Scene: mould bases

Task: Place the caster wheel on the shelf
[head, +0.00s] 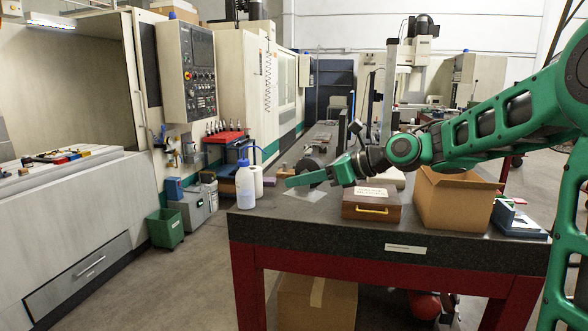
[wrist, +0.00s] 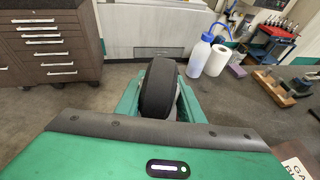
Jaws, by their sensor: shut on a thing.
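The caster wheel has a dark tyre and shows in the wrist view (wrist: 157,88), upright between the green fingers of my gripper (wrist: 158,105). In the head view, my gripper (head: 302,179) reaches left over the near end of the dark bench, and the dark wheel (head: 312,164) shows just above and behind the near finger. My gripper is shut on the wheel; the near finger hides its lower part. I cannot pick out for certain which surface is the shelf.
On the bench (head: 340,226) stand a blue-capped bottle (head: 245,186), a paper roll (head: 257,181), a wooden box (head: 371,205) and an open carton (head: 453,202). A red-topped blue rack (head: 226,138) stands behind. A brown drawer cabinet (wrist: 52,48) shows in the wrist view.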

